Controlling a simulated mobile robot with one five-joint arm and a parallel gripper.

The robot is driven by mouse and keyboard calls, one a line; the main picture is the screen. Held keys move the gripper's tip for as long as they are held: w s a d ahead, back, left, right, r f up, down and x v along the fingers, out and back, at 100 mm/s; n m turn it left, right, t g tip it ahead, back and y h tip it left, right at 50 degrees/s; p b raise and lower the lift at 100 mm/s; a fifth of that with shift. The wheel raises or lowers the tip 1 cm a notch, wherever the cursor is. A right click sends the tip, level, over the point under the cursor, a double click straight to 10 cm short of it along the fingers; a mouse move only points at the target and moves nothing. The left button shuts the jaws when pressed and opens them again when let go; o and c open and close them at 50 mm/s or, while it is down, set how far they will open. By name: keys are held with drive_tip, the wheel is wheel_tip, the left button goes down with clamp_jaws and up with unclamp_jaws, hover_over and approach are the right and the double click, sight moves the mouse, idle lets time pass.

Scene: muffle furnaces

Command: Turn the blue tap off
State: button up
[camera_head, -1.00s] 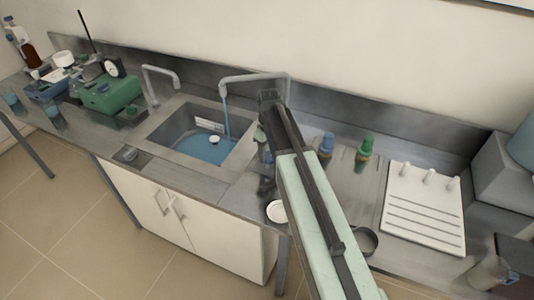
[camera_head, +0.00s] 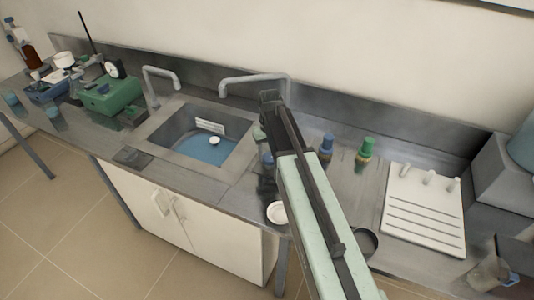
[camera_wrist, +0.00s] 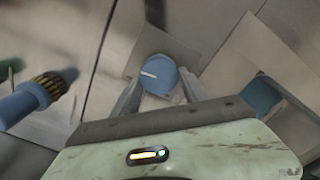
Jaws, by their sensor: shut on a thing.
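In the wrist view the blue tap knob (camera_wrist: 158,75), round with a white line across its face, sits between the two fingers of my gripper (camera_wrist: 162,86). The gripper is shut on the knob. The white line lies nearly level, tilted slightly. In the head view the grey spout (camera_head: 250,79) arches over the right side of the sink, and no water stream shows under it. My arm hides most of the knob and the gripper there.
The sink (camera_head: 180,150) holds water with a small white object. Blue (camera_head: 327,145) and green (camera_head: 366,150) fittings stand right of my arm. A white rack (camera_head: 424,215) lies further right. A second spout (camera_head: 158,70) and a green box (camera_head: 110,95) are at left.

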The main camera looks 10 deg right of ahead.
sight(269, 156)
drive_tip(key=shift+m, duration=0.7)
drive_tip(key=o, duration=1.4)
drive_tip(key=shift+c, duration=0.2)
wheel_tip(269, 156, up, 8)
drive_tip(key=p, duration=0.8)
drive_tip(key=shift+f, duration=0.15)
